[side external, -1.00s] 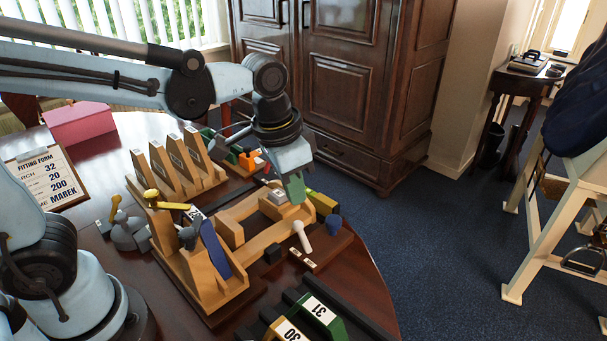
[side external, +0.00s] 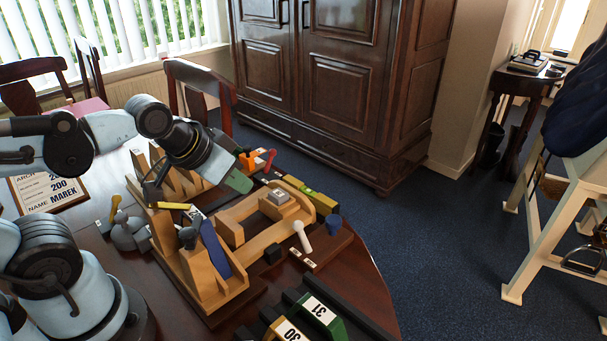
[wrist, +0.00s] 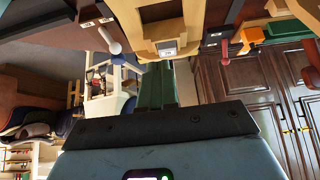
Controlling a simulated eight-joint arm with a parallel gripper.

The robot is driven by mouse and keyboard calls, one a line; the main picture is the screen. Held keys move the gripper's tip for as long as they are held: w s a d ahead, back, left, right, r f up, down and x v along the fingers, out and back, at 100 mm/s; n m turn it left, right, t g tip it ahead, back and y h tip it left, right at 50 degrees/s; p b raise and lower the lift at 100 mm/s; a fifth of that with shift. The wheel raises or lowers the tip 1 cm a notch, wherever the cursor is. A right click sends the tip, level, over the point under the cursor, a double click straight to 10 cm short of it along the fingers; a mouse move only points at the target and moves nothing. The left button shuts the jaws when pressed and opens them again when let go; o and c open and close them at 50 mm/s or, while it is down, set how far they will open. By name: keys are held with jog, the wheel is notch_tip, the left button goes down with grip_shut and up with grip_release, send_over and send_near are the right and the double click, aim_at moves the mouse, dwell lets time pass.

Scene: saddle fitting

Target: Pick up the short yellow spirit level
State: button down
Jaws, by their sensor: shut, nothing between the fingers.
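The short yellow spirit level (side external: 318,199) lies at the far right side of the wooden fixture (side external: 235,276), close behind the block with the small grey plate (side external: 278,197). My gripper (side external: 240,183), with green fingers, is shut and empty. It is to the left of the level in the side view, tilted down to the right and apart from it. In the wrist view the green fingers (wrist: 155,85) are together, with the wooden fixture (wrist: 165,12) beyond them. I cannot clearly make out the level in the wrist view.
A white-handled tool (side external: 302,237) and a blue knob (side external: 333,224) stand near the level. Orange and red tools (side external: 256,160) lie behind the fixture. Green and yellow numbered blocks (side external: 318,311) are at the front. The curved table edge is on the right.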

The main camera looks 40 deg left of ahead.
jog(key=c, duration=0.9)
grip_release()
jog(key=w+r+m+g, duration=0.3)
jog(key=w+r+m, duration=0.1)
jog(key=w+m, duration=0.45)
jog(key=m+g, duration=0.4)
jog(key=m, duration=0.6)
send_near(317, 195)
jog(key=shift+n, duration=0.25)
jog(key=shift+w+a+f, duration=0.1)
jog(key=shift+w+f, duration=0.05)
jog(key=shift+f, duration=5.2)
